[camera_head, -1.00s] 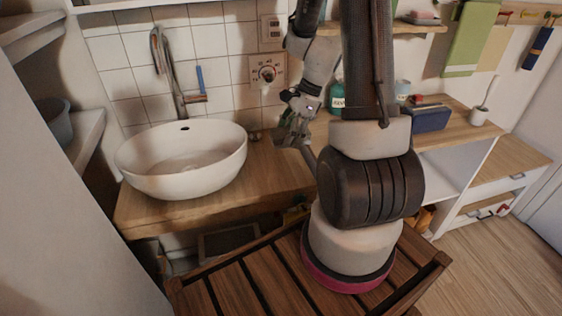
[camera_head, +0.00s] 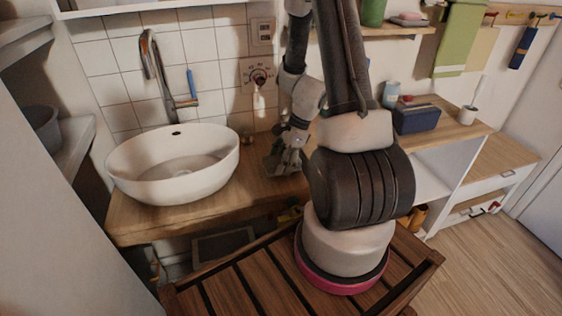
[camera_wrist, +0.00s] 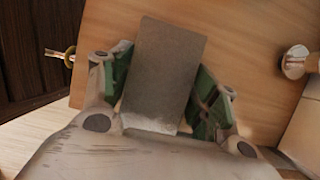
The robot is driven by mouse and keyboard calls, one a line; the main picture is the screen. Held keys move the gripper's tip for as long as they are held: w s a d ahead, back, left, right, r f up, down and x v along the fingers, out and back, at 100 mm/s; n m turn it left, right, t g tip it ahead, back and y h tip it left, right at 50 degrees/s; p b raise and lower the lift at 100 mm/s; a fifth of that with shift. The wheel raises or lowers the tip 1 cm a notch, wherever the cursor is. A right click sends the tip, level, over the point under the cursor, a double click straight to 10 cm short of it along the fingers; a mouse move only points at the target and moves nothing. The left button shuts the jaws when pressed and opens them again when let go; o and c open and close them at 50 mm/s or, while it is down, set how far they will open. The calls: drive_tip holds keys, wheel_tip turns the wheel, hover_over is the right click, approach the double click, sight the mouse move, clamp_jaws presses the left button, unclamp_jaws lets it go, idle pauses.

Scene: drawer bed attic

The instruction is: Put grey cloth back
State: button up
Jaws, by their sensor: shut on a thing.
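The grey cloth (camera_wrist: 165,75) shows in the wrist view as a flat grey rectangle between my fingers. My gripper (camera_wrist: 163,92) is shut on it, with a green-padded finger against each side. In the head view my gripper (camera_head: 284,162) points down low over the wooden counter (camera_head: 262,190), to the right of the basin. The cloth is small and dark there and hard to tell from the fingers. I cannot tell whether its lower end touches the counter.
The white basin (camera_head: 172,185) with its tall tap (camera_head: 152,65) stands left of my gripper. A small metal knob-like thing (camera_wrist: 295,62) is at the right in the wrist view. A blue box (camera_head: 416,119) and a cup (camera_head: 467,115) stand on the right-hand counter.

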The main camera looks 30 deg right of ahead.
drive_tip(key=shift+f, duration=0.15)
drive_tip(key=shift+s+f, duration=0.1)
drive_tip(key=shift+f, duration=0.25)
drive_tip(key=o, duration=0.7)
drive_tip(key=shift+f, duration=0.15)
drive_tip(key=shift+o, duration=0.2)
drive_tip(key=shift+r, duration=0.2)
